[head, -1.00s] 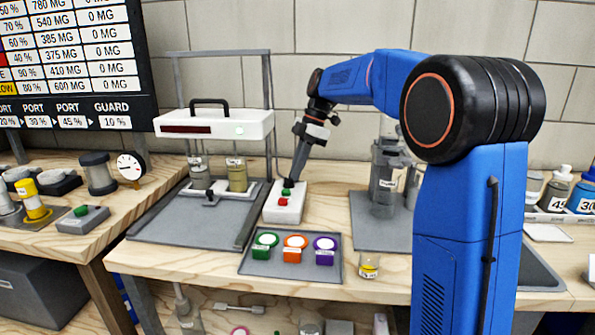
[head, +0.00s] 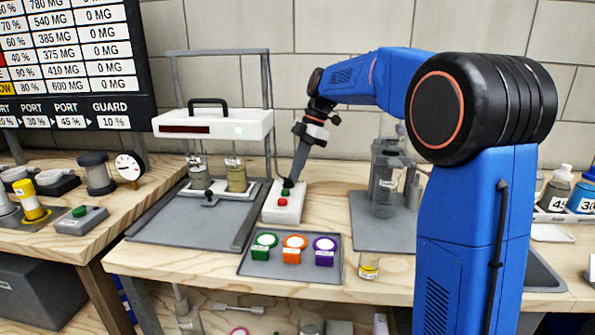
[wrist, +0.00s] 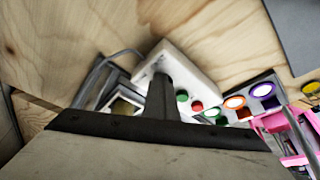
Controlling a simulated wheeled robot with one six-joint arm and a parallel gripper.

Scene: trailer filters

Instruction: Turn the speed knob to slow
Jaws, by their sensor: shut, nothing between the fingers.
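A white control box (head: 283,209) stands on the wooden bench, with a green button (head: 284,192) and a red button (head: 283,202) on top. In the wrist view the box (wrist: 196,66) lies beyond my gripper, with the green button (wrist: 182,96) and red button (wrist: 197,106) to the right of the fingers. My gripper (head: 289,182) is shut and empty, tilted down, with its tips at the back end of the box top. The speed knob cannot be made out; the fingers cover that part of the box. Whether the tips touch anything is unclear.
A grey apparatus tray (head: 165,235) with two jars under a white bar unit (head: 213,125) stands left of the box. A tray (head: 290,270) with green, orange and purple-marked items lies in front. A grey mat (head: 375,235) with glassware is at right.

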